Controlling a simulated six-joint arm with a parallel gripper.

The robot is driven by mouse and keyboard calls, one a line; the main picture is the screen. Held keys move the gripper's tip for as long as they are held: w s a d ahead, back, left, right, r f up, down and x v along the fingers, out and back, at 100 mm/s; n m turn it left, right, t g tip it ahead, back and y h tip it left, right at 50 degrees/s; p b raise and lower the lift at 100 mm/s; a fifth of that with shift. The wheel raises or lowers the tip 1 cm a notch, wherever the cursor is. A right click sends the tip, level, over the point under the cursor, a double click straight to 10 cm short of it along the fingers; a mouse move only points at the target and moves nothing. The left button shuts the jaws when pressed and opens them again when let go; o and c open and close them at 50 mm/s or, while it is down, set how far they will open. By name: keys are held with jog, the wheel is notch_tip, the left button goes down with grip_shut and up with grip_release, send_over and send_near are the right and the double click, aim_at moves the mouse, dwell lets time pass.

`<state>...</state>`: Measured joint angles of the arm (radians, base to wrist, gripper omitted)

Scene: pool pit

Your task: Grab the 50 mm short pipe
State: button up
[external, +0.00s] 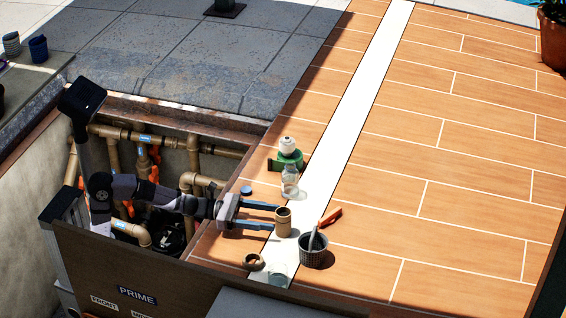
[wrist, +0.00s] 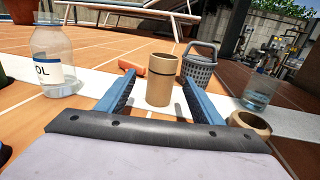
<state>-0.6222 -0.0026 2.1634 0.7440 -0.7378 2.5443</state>
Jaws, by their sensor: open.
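The short pipe (external: 283,223) is a tan, open-topped cylinder standing upright on the deck's white strip. In the wrist view the short pipe (wrist: 161,84) shows in the gap between the two fingers, with a dark line near its top. My gripper (external: 274,217) is open and low over the deck, its blue fingers pointing at the pipe. The fingertips are level with the pipe or just short of it; I cannot tell exactly. A gap shows on each side of the pipe in the wrist view, and nothing is gripped.
A tan ring (external: 253,262) and clear cup (external: 278,275) lie on the other.

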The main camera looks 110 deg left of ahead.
aim_at(283, 220)
jog(key=shift+w+r, duration=0.1)
jog(key=shift+w, duration=0.2)
jog(key=shift+w+a+p, duration=0.15)
jog(key=shift+w+p, duration=0.3)
jog(key=shift+w, duration=0.7)
jog(key=shift+w+a+p, duration=0.1)
jog(key=shift+w+p, duration=0.3)
jog(key=shift+w, duration=0.75)
jog(key=c, duration=1.2)
